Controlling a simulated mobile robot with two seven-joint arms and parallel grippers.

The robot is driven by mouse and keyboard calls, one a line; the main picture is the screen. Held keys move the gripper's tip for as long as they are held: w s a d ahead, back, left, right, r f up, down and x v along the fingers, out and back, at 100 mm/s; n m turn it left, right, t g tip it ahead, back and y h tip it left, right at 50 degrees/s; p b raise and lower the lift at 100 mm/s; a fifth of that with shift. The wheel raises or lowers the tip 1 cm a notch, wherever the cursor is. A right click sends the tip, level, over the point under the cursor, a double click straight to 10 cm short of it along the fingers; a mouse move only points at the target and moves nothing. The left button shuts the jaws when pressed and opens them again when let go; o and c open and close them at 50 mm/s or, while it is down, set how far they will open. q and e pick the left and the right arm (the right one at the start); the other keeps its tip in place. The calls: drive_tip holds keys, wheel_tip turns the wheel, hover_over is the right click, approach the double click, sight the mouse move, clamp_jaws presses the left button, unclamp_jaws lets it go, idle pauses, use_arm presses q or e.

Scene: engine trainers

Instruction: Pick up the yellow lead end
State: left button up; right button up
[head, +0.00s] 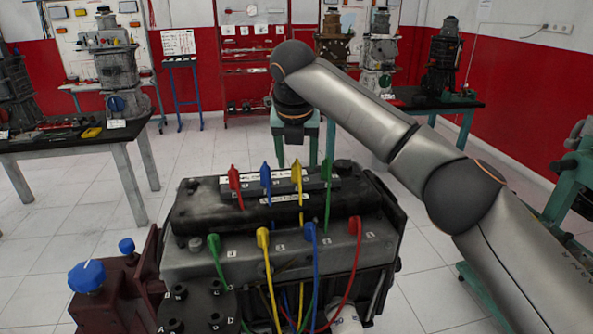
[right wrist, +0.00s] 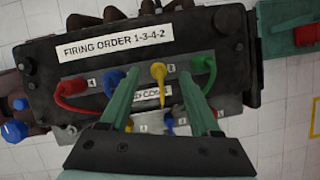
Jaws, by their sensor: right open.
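A yellow lead end (head: 297,175) stands on the top row of the dark engine block (head: 190,205), between a blue and a green lead end. In the right wrist view this yellow lead end (right wrist: 158,73) shows between my fingertips, with its pointed tail towards me. A second yellow lead end (head: 263,238) is plugged in the lower row. My right gripper (head: 296,150) points down over the block with its teal fingers apart. In the right wrist view the gripper (right wrist: 158,88) is open and empty; I cannot tell its height above the lead. My left gripper is not in view.
Red (head: 234,180), blue (head: 266,176) and green (head: 327,172) lead ends stand in the same row, the blue and green close to my fingers. More coloured leads hang in front. Blue knobs (head: 87,276) are at left. A workbench (head: 70,150) stands behind left.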

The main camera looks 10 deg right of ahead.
sight(296, 175)
drive_tip(key=shift+x, duration=1.5)
drive_tip(key=shift+w+a+r, duration=0.1)
drive_tip(key=shift+c, duration=0.3)
clamp_jaws()
